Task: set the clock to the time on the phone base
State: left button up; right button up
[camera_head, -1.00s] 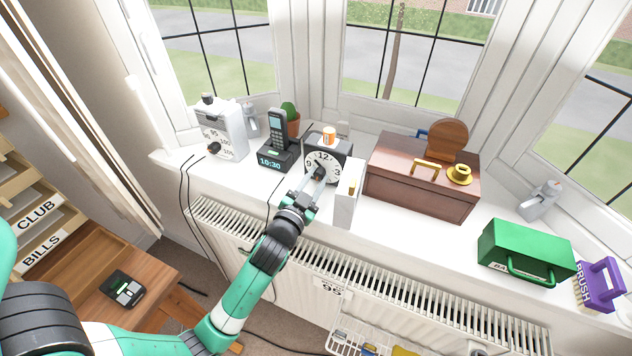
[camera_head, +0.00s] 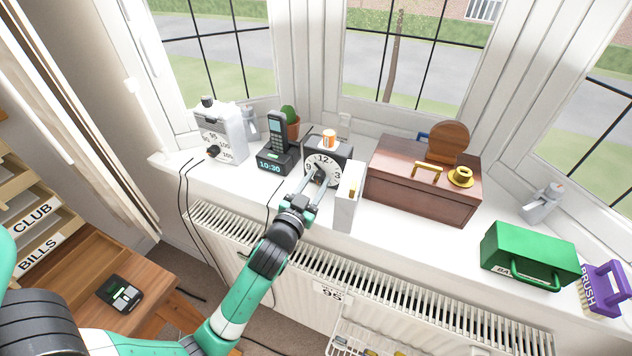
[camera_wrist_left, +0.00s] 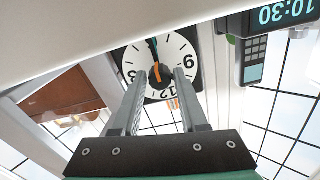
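The clock (camera_head: 340,150) is a dark box with a white round dial on the sill. The wrist view shows its dial (camera_wrist_left: 132,62) upside down, with a central knob (camera_wrist_left: 160,75) and a dark hand pointing toward the 6. Whether an orange piece near the 12 is a hand is unclear. The phone base (camera_head: 270,164) left of the clock reads 10:30; its display also shows in the wrist view (camera_wrist_left: 280,12). My left gripper (camera_head: 314,183) is at the dial. Its fingers (camera_wrist_left: 160,80) stand either side of the knob with visible gaps. My right gripper is out of view.
A white box (camera_head: 345,208) stands close to the right of my left gripper. A brown chest (camera_head: 415,195) is further right, then a green case (camera_head: 530,250). A white dial device (camera_head: 226,135) stands left of the phone. An orange-and-white jar (camera_head: 329,138) sits on the clock.

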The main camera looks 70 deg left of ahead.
pick_arm(q)
jog(key=shift+o, duration=1.2)
jog(key=shift+d, duration=0.1)
jog(key=v, duration=1.1)
jog(key=shift+s, duration=0.25)
jog(key=shift+d, duration=0.15)
